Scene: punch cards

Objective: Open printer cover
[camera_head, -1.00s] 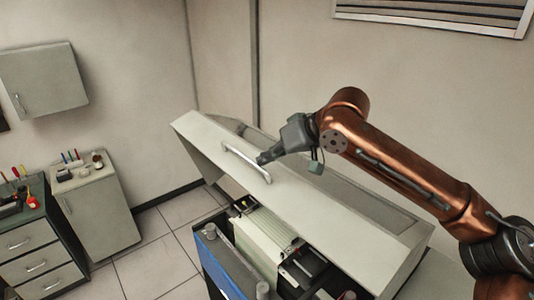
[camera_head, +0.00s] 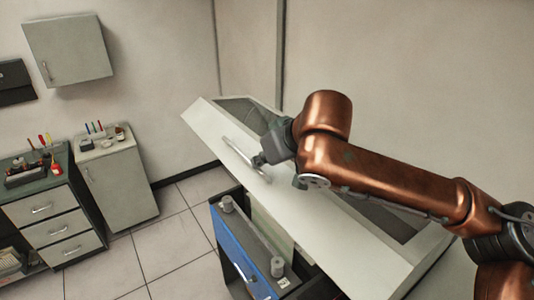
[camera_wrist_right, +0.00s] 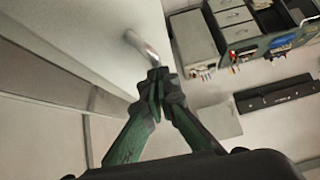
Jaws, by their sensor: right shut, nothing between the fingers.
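The printer cover (camera_head: 300,215) is a long pale lid, tilted up over the printer body (camera_head: 232,252), which has a blue front panel. A gap shows between the lid and the body. The cover's silver bar handle (camera_head: 238,154) is on its upper left part, and it also shows in the right wrist view (camera_wrist_right: 143,46). My right gripper (camera_head: 260,161) is at the lower right end of the handle. In the wrist view its fingers (camera_wrist_right: 157,75) are closed together and empty, close to the handle's end; contact is unclear. My left gripper is not in view.
A pale cabinet (camera_head: 120,185) and a dark-topped drawer unit (camera_head: 55,225) with tools stand at the left. A wall cabinet (camera_head: 68,52) hangs above. Tiled floor (camera_head: 170,250) is clear between them and the printer.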

